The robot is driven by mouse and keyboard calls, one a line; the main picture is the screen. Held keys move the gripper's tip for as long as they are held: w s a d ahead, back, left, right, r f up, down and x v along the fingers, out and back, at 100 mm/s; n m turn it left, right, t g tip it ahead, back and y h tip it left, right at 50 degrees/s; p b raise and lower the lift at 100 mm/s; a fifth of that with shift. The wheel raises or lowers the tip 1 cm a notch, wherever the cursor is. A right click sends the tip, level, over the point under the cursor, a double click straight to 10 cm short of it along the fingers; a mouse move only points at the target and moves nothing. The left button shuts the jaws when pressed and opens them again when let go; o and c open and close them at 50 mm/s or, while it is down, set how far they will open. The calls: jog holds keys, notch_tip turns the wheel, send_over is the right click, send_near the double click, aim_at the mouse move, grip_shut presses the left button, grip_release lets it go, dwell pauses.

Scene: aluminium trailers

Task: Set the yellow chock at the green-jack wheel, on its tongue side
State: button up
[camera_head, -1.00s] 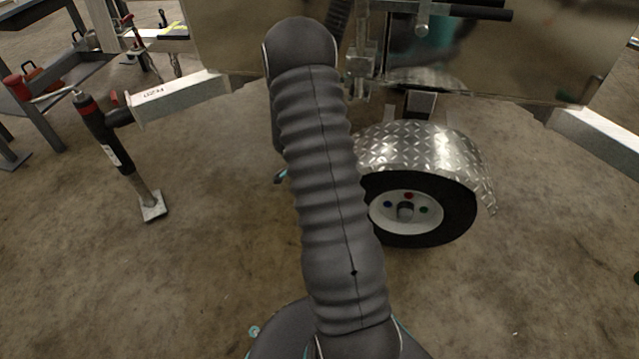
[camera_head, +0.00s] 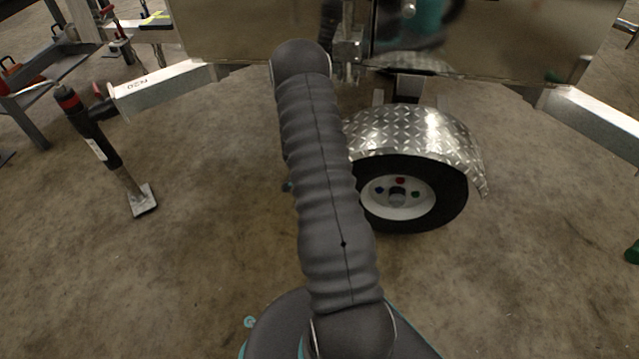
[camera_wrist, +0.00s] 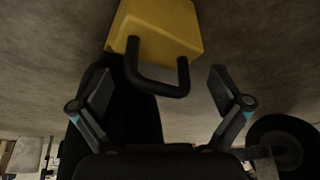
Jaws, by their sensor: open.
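The yellow chock (camera_wrist: 165,25) shows at the top of the wrist view, with its black looped handle (camera_wrist: 157,88) facing my gripper (camera_wrist: 161,90). My gripper is open, its two fingers either side of the handle's end and apart from it. Neither chock nor gripper shows in the head view, where my arm blocks the middle. A trailer wheel (camera_head: 429,203) with a white rim and coloured nuts stands under a diamond-plate fender (camera_head: 420,132). A green piece (camera_head: 634,252) is cut off at the right edge; I cannot tell whether it is the green jack.
A black jack with a red top (camera_head: 95,140) stands at left on a pale trailer beam (camera_head: 165,88). Another beam (camera_head: 595,125) runs off at right. A grey shelf cart (camera_head: 50,75) stands at far left. The floor in front of the wheel is bare.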

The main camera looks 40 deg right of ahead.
jog(key=shift+x, duration=0.85)
